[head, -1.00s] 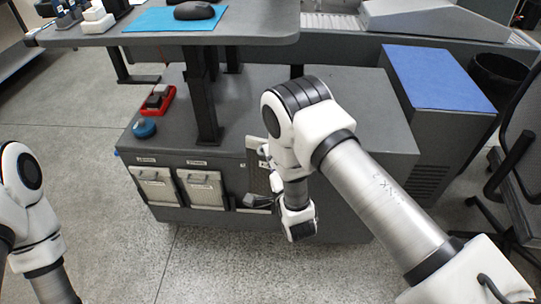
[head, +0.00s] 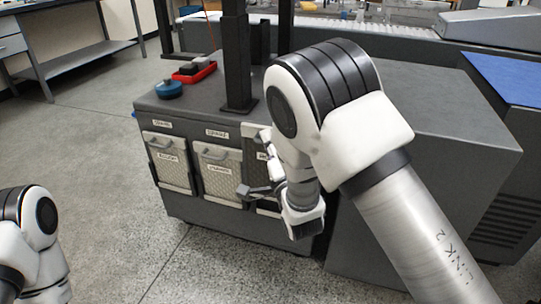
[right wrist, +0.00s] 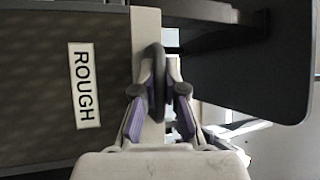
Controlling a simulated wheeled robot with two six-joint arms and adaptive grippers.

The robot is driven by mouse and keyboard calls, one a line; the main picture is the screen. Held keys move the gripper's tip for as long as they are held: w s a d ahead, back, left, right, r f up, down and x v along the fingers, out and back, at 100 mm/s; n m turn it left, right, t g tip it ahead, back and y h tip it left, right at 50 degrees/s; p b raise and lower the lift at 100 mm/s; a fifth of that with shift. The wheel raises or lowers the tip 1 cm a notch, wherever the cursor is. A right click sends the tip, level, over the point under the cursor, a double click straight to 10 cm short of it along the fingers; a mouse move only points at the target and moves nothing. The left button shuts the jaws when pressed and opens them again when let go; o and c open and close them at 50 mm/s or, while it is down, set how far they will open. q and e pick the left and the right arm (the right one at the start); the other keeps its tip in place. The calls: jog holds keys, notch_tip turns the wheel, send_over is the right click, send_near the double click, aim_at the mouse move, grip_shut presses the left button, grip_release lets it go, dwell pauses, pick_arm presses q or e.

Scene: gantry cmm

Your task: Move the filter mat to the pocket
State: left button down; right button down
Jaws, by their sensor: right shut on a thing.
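The filter mat (right wrist: 60,135) fills the left of the right wrist view. It has a dark mesh face, a white label reading ROUGH, a pale edge strip and a black handle. My right gripper (right wrist: 160,85) is shut on this handle. In the head view my right gripper (head: 257,191) is at the cabinet's front, by the third place from the left. The mat there is mostly hidden behind my right arm. Two pockets (head: 219,170) to the left hold pale mats with labels. Whether the third pocket is free cannot be told. My left gripper is out of view.
The grey cabinet (head: 430,120) carries a black post (head: 235,60), a red tray (head: 194,72) with dark blocks and a blue round object (head: 169,89). A bench (head: 75,62) stands at the back left. The floor in front of the cabinet is clear.

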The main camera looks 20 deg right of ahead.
aim_at(255, 159)
jog(key=w+d+b, duration=0.2)
jog(key=w+d, duration=0.1)
jog(key=w, duration=0.2)
jog(key=shift+d+f, duration=0.2)
jog(key=shift+f, duration=0.2)
jog(key=shift+p, duration=0.3)
dwell(0.8)
jog(key=shift+f, duration=0.2)
notch_tip(255, 159, down, 2)
jog(key=shift+f+b, duration=0.1)
jog(key=shift+b, duration=0.7)
jog(key=shift+s+p, duration=0.1)
jog(key=shift+p, duration=0.25)
dwell(0.5)
jog(key=shift+f, duration=0.1)
